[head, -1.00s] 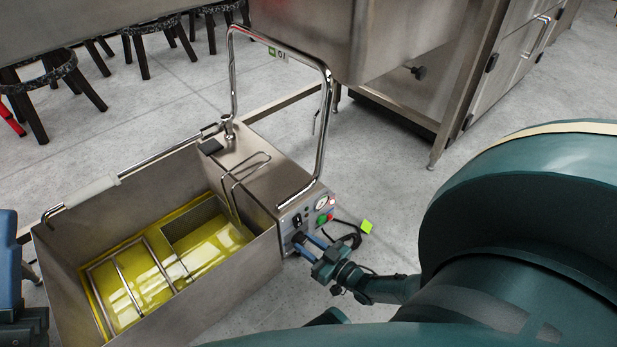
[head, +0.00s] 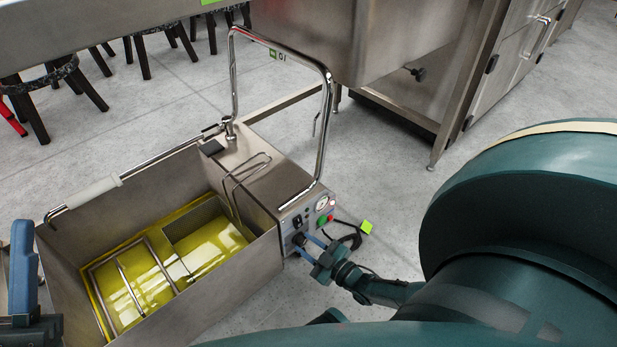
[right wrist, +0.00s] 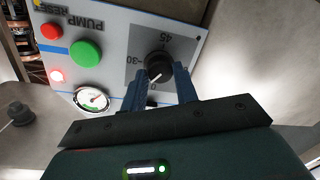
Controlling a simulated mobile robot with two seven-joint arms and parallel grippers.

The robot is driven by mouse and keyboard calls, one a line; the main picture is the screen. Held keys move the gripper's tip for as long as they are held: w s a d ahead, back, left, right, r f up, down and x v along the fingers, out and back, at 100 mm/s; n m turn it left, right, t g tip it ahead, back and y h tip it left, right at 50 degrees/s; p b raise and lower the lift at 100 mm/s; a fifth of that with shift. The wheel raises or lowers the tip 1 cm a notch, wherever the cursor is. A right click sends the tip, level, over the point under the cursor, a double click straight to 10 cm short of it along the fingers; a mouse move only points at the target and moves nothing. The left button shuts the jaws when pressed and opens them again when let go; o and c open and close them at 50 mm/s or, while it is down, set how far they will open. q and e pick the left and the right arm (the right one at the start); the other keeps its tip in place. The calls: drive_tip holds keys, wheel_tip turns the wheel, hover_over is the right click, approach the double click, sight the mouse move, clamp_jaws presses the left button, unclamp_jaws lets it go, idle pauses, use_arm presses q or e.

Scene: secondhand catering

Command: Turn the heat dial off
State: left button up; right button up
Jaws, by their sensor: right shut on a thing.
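The heat dial (right wrist: 158,65) is a black round knob on the grey control panel of the steel fryer, with 30, 45 and a partly hidden 0 printed around it. A pale line on the dial points down-left in the right wrist view. My right gripper (right wrist: 158,78) is shut on the dial, one blue finger on each side. In the head view, my right gripper (head: 308,241) reaches the panel's lower part from the right and largely covers the dial. My left gripper (head: 24,275) shows only partly at the left edge, beside the fryer, a blue finger upright.
The fryer tank (head: 165,255) holds yellow oil and a wire rack. A bent chrome rail (head: 328,130) stands over its housing. A green button (right wrist: 86,53), a red button (right wrist: 51,31) and a gauge (right wrist: 93,98) sit near the dial. A black cable (head: 352,232) hangs beside the panel.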

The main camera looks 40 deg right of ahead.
drive_tip(key=o, duration=1)
drive_tip(key=shift+c, duration=0.2)
use_arm(q)
drive_tip(key=shift+r, duration=0.1)
use_arm(e)
drive_tip(key=shift+s, duration=0.1)
use_arm(q)
wheel_tip(320, 180, down, 4)
drive_tip(key=n+y+p, duration=0.1)
drive_tip(key=n+y, duration=0.1)
drive_tip(key=n+y+p, duration=0.2)
drive_tip(key=shift+w+d+r, duration=0.15)
use_arm(e)
drive_tip(key=s+d, duration=0.2)
drive_tip(key=s, duration=1)
drive_tip(key=shift+s+r, duration=0.35)
drive_tip(key=shift+r, duration=0.1)
drive_tip(key=shift+d, duration=0.1)
